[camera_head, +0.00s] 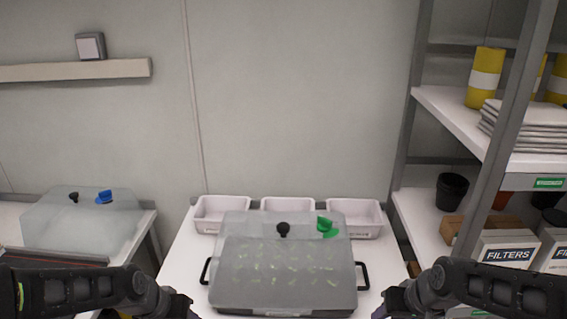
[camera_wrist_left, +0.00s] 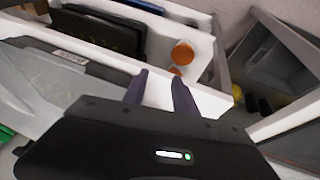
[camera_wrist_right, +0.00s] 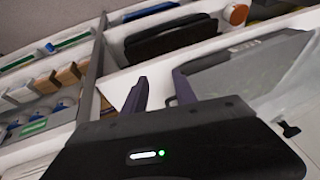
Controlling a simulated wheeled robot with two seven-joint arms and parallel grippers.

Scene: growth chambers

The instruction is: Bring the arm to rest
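My left arm (camera_head: 75,288) comes in low at the left of the head view, and my right arm (camera_head: 490,288) low at the right. Both reach toward the front edge of the white table, on either side of a lidded tray. In the left wrist view my left gripper (camera_wrist_left: 160,80) has its two dark fingers apart with nothing between them. In the right wrist view my right gripper (camera_wrist_right: 159,84) also has its fingers apart and is empty. The fingertips are cut off or hidden in the head view.
The tray's cloudy lid (camera_head: 285,265) has a black knob and green clip; seedlings show faintly beneath. Several white bins (camera_head: 288,204) stand behind it. Another cloudy lid (camera_head: 75,225) with a blue clip is at left. A shelf rack (camera_head: 450,110) stands close at right, holding boxes (camera_head: 508,253).

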